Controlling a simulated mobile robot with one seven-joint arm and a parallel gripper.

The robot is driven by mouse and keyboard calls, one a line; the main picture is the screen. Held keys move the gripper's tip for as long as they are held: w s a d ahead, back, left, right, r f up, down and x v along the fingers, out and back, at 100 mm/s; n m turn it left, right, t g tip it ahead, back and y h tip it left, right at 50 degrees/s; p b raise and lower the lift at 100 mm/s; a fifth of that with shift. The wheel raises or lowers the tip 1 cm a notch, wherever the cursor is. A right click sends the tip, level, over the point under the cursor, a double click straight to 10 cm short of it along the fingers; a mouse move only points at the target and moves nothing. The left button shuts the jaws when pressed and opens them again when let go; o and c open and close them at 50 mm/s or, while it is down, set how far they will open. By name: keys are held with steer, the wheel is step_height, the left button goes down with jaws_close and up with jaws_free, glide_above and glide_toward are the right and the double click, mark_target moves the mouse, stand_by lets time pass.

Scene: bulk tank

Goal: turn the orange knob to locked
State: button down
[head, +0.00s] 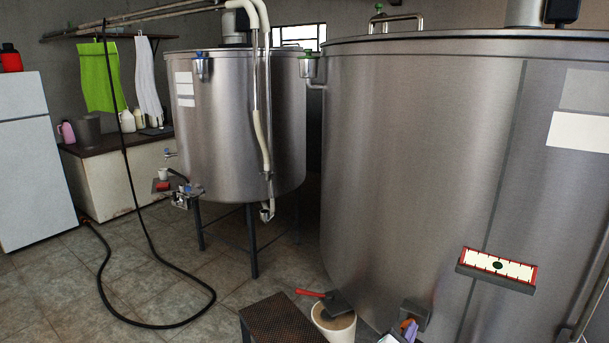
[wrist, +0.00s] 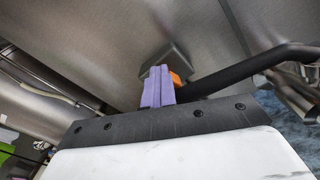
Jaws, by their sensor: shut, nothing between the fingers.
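The orange knob (wrist: 176,78) shows as a small patch at the right side of my fingers in the wrist view, in front of a grey box-like housing (wrist: 168,60) on the steel tank wall. Most of the knob is hidden, so its setting cannot be read. My gripper (wrist: 158,76) has lilac fingers, closed together and empty, right at the knob. I cannot tell whether they touch it. In the head view, my gripper (head: 410,329) is at the bottom edge, just below the grey housing (head: 415,312), with a sliver of orange (head: 405,324) beside it.
A black bar (wrist: 245,68) runs close to the right of my fingers. A white bucket (head: 334,326) with a red-handled brush (head: 325,298) stands left of the housing, beside a brown step (head: 283,322). A red-edged gauge (head: 497,267) sits on the large tank (head: 420,150).

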steer(key=shift+s+d+f+p, duration=0.2)
steer(key=shift+d+f+p, duration=0.15)
steer(key=shift+p, duration=0.25)
steer(key=shift+s+d+f+p, duration=0.15)
steer(key=shift+f+p, duration=0.15)
steer(key=shift+f, duration=0.15)
steer(key=shift+s+d+r+p, duration=0.15)
steer(key=shift+d+r+p, duration=0.1)
steer(key=shift+p, duration=0.4)
steer(key=shift+v, duration=3)
steer(key=shift+r, duration=0.15)
